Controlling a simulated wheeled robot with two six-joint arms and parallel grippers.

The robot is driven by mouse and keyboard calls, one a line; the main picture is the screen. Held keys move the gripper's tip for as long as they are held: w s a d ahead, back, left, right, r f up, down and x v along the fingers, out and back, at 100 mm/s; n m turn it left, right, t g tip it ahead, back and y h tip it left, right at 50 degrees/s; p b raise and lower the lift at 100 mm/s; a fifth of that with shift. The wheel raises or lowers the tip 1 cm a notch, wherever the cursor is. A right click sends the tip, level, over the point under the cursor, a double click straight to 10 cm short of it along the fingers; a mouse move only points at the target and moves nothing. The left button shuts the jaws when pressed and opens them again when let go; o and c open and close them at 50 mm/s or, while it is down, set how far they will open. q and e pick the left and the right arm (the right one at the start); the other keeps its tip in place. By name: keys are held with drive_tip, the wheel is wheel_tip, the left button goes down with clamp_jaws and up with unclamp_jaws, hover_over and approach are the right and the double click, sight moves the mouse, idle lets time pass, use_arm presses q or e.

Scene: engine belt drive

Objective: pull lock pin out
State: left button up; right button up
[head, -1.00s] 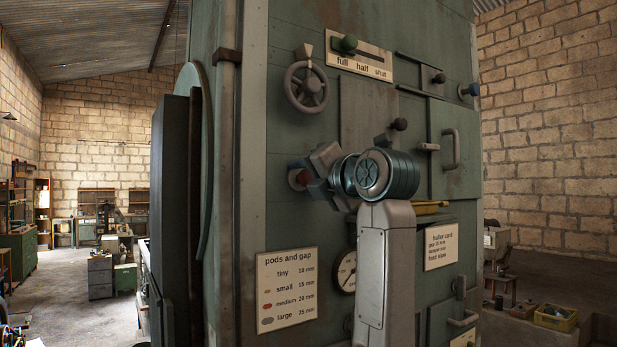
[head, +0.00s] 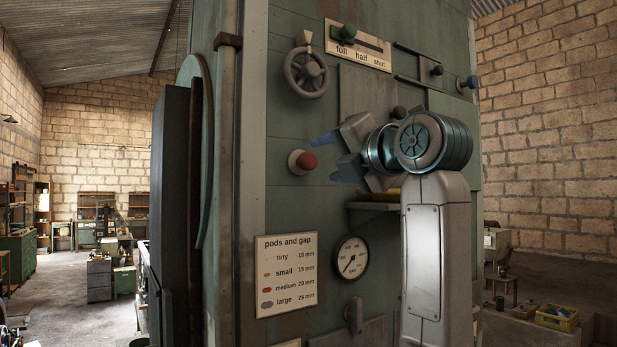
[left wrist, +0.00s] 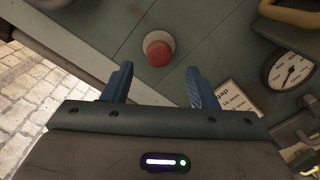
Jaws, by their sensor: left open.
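A red rounded knob (head: 306,161) on a pale collar stands out from the green machine front. It also shows in the left wrist view (left wrist: 158,54), just beyond the gap between my fingers. I cannot tell for certain whether this knob is the lock pin. My left gripper (head: 337,156) is open and empty, its blue fingers pointing left toward the knob, with a gap to it. In the left wrist view both fingers (left wrist: 158,80) are spread with nothing between them. My left arm hides part of the machine front. My right gripper is not in view.
A dial gauge (head: 349,257) and a pods-and-gap sign (head: 286,274) are below. A shelf-like ledge (head: 372,206) lies below the gripper.

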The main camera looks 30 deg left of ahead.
use_arm(q)
drive_tip(key=b+v, duration=0.1)
drive_tip(key=v, duration=0.2)
drive_tip(key=shift+s+d, duration=0.15)
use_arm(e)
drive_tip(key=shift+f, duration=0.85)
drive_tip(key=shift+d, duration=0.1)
